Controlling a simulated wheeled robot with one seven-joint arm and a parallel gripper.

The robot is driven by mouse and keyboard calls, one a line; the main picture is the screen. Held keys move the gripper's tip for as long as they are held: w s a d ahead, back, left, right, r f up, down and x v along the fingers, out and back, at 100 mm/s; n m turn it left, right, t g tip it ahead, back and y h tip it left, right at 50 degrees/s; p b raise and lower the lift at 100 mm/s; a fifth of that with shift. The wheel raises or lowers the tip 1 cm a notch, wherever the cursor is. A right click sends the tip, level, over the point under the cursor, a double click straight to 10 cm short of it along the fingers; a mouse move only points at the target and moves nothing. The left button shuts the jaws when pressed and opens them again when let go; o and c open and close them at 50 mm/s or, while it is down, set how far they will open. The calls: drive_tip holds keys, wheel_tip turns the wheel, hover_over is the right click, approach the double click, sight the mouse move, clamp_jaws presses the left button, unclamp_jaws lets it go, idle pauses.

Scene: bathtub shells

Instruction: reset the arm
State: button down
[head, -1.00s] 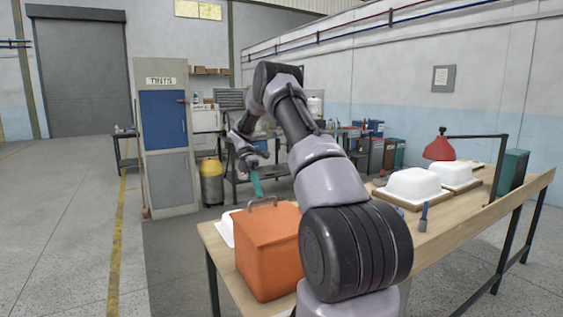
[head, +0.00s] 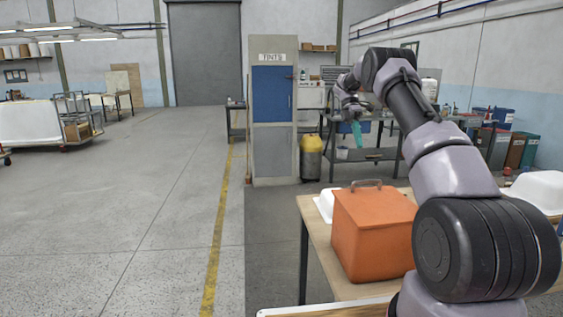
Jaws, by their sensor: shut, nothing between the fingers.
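My arm rises from the lower right of the head view and bends over toward the back. My gripper (head: 357,133) hangs in the air above and beyond the orange box, pointing down. Its teal fingers look closed together, with nothing seen between them. The gripper is small in the view and touches nothing that I can see.
An orange lidded box (head: 372,238) with a handle stands on the wooden table (head: 318,232). White shells (head: 537,190) lie on the table, one partly behind the box. A cabinet (head: 273,150) and a yellow-topped bin (head: 311,157) stand beyond. The floor at left is open.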

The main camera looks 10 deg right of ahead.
drive_tip(key=s+a+r+m+t, duration=0.3)
drive_tip(key=s+r+m, duration=0.1)
drive_tip(key=s+r, duration=0.45)
drive_tip(key=s+a+r+m+t, duration=0.2)
drive_tip(key=s+r+m+t, duration=0.15)
drive_tip(key=s+r, duration=0.55)
drive_tip(key=s+a+m+t+y, duration=0.1)
drive_tip(key=s+a+m+t, duration=0.2)
drive_tip(key=s+m, duration=0.4)
drive_tip(key=s+a+f+m+t+y, duration=0.1)
drive_tip(key=s+a+m+t, duration=0.3)
drive_tip(key=s, duration=0.9)
drive_tip(key=m+t, duration=0.1)
drive_tip(key=m, duration=0.2)
drive_tip(key=shift+a+f+m, duration=0.2)
drive_tip(key=shift+a+m, duration=0.1)
drive_tip(key=shift+m, duration=0.05)
